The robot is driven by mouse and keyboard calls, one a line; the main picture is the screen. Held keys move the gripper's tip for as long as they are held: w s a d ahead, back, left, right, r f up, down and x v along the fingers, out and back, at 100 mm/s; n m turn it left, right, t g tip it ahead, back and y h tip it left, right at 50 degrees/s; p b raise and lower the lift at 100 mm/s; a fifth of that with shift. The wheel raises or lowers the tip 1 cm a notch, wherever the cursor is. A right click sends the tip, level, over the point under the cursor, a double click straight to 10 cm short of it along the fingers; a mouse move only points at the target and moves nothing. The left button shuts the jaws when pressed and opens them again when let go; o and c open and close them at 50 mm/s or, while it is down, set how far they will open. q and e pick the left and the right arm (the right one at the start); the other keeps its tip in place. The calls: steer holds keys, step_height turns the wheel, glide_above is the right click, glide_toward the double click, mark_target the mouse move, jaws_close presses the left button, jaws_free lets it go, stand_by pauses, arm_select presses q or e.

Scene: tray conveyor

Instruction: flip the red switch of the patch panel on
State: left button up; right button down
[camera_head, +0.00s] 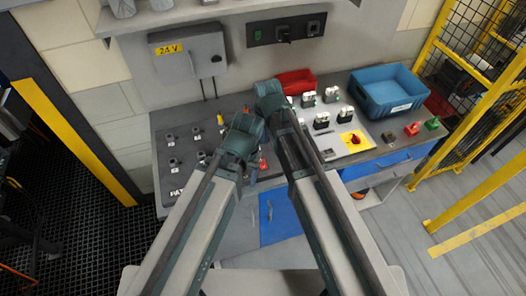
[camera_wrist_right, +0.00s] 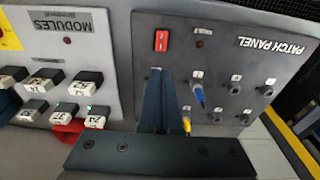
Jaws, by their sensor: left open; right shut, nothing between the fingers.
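The patch panel (camera_wrist_right: 225,55) fills the right of the right wrist view, its lettering upside down. The red switch (camera_wrist_right: 162,40) is a small rocker near the panel's edge; which way it is tipped is too small to tell. My right gripper (camera_wrist_right: 157,72) is shut and empty, its fingertips just below the switch in that view; contact is not clear. In the head view the patch panel (camera_head: 172,143) is at the desk's left, partly behind my arms. My right gripper (camera_head: 268,90) is the upper one there. My left gripper (camera_head: 246,122) is open, lower and beside it, its fingertips hard to see.
A dark red lamp (camera_wrist_right: 199,31) sits beside the switch. Blue (camera_wrist_right: 198,92) and yellow (camera_wrist_right: 187,124) plugs stand in the panel near my right fingers. The modules panel (camera_wrist_right: 105,50) with several blocks adjoins it. A blue bin (camera_head: 388,91) and red bin (camera_head: 297,82) stand farther back.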

mark_target(262, 161)
steer(key=f+b, duration=0.4)
steer(key=w+f+b, duration=0.1)
steer(key=f+b, duration=0.8)
steer(key=f, duration=0.1)
steer(key=shift+w+a+b, duration=0.25)
steer(key=shift+w+b, duration=0.1)
steer(key=shift+f+b, duration=0.25)
steer(key=shift+b, duration=0.05)
steer(key=shift+r, duration=0.2)
steer(key=shift+s, duration=0.1)
steer(key=shift+s+d+r+p, duration=0.1)
steer(key=shift+s+d+p, duration=0.2)
steer(key=shift+s, duration=0.4)
steer(key=shift+a, duration=0.1)
